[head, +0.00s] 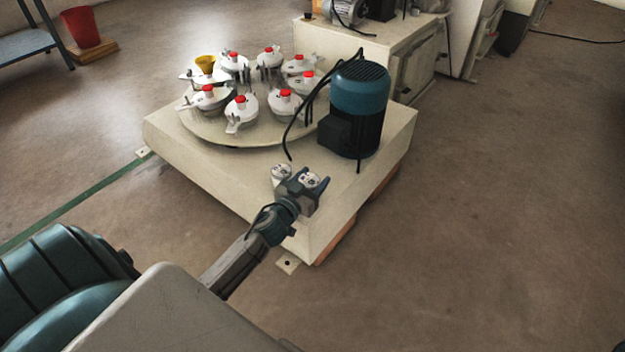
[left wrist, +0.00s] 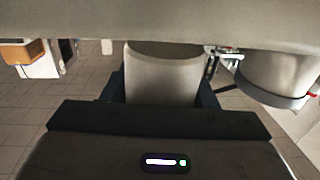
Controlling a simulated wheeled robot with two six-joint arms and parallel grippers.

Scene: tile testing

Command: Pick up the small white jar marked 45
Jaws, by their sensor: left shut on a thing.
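Two small white jars stand close together near the front edge of the pale machine top in the head view. The left one (head: 281,171) is free of my gripper. The right one (head: 311,180) sits between the jaws of my left gripper (head: 307,187). Dark marks show on their lids, too small to read. In the left wrist view, the held jar (left wrist: 165,75) is a pale rounded body between the dark fingers of the left gripper (left wrist: 163,92), which is shut on it. I cannot tell whether it touches the surface. My right gripper is not in view.
A teal motor (head: 361,90) with black cables stands just behind the jars. The pale machine top (head: 225,180) is clear left of the jars.

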